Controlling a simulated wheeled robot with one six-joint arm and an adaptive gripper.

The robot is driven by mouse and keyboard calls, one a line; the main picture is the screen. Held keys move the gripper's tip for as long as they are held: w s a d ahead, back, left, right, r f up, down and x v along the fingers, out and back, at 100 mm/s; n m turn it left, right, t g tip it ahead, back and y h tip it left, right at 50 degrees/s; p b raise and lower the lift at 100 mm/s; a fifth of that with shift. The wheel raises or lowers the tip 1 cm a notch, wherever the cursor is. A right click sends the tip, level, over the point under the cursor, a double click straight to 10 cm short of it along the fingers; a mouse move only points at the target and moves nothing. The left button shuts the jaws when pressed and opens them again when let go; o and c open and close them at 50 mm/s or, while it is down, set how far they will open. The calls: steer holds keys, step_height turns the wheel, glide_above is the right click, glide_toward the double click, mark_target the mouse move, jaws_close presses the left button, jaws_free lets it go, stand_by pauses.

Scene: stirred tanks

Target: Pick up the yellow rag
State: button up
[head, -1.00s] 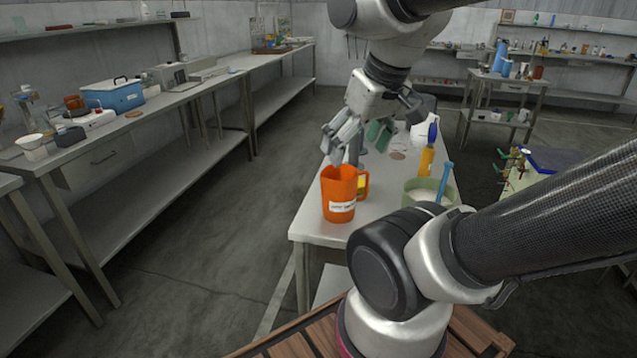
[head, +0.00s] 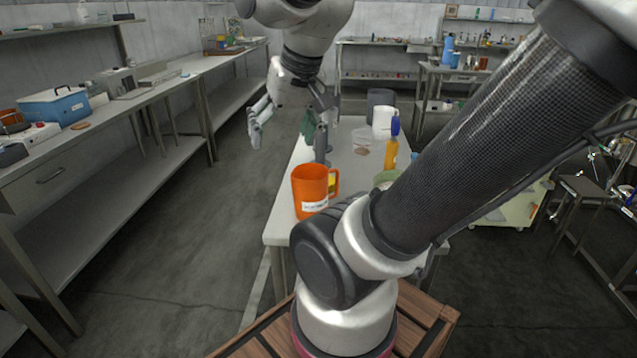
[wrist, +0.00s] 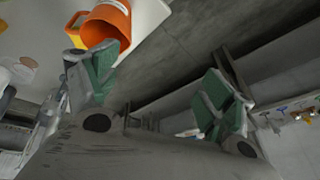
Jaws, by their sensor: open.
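A small yellow patch (head: 332,180) shows through the handle of the orange jug (head: 311,190) in the head view; it may be the yellow rag, but most of it is hidden. A yellow patch (wrist: 73,36) also shows beside the jug (wrist: 107,22) at the top left of the wrist view. My gripper (head: 288,140) is open and empty, its fingers spread wide. It is above and behind the jug, with one finger over the table and the other out past its left edge. Its green pads show in the wrist view (wrist: 160,88).
The jug stands near the front left of the grey table (head: 284,215). A long bench (head: 120,185) lines the left; the floor between is clear.

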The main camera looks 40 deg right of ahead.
steer(key=w+d+f+m, duration=0.1)
steer(key=w+d+m, duration=0.5)
steer(key=w+m, duration=0.45)
steer(key=m, duration=2.3)
glide_above(328, 183)
steer(key=shift+n+h, duration=0.25)
steer(key=shift+h, duration=0.05)
step_height(328, 183, down, 16)
steer(key=shift+w, duration=0.1)
steer(key=x, duration=0.7)
steer(key=shift+w+d+f, duration=0.1)
steer(key=shift+w+f, duration=0.05)
steer(key=shift+w, duration=0.15)
steer(key=shift+c, duration=0.2)
steer(key=c, duration=1.1)
steer(key=shift+o, duration=0.2)
